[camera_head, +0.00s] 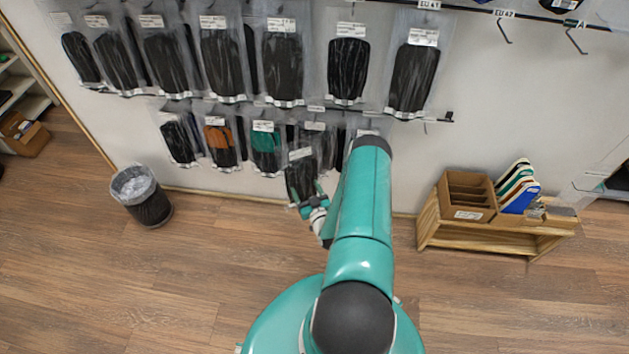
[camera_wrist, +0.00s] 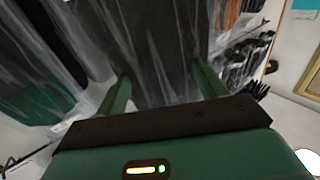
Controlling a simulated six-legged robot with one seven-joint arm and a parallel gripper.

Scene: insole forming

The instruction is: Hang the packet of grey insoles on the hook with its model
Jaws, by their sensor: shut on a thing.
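My gripper (camera_head: 312,201) is at the lower row of hanging packets, near the wall. It is shut on a packet of dark grey insoles (camera_head: 300,178), clear plastic with a white label at its top. The packet hangs roughly upright in front of the lower row. In the wrist view the packet (camera_wrist: 160,50) fills the space beyond my gripper fingers (camera_wrist: 162,90). Behind it hang a grey packet (camera_head: 316,138), a green packet (camera_head: 266,146) and an orange packet (camera_head: 219,142). My arm covers part of the row's right end, and the hook tips there are hard to make out.
An upper row of dark packets (camera_head: 283,60) hangs above. Bare hooks (camera_head: 503,32) are at the top right. A bin (camera_head: 143,196) stands on the floor at left. A wooden bench (camera_head: 500,225) with a cardboard box (camera_head: 467,195) and coloured sheets stands at right. The floor between is clear.

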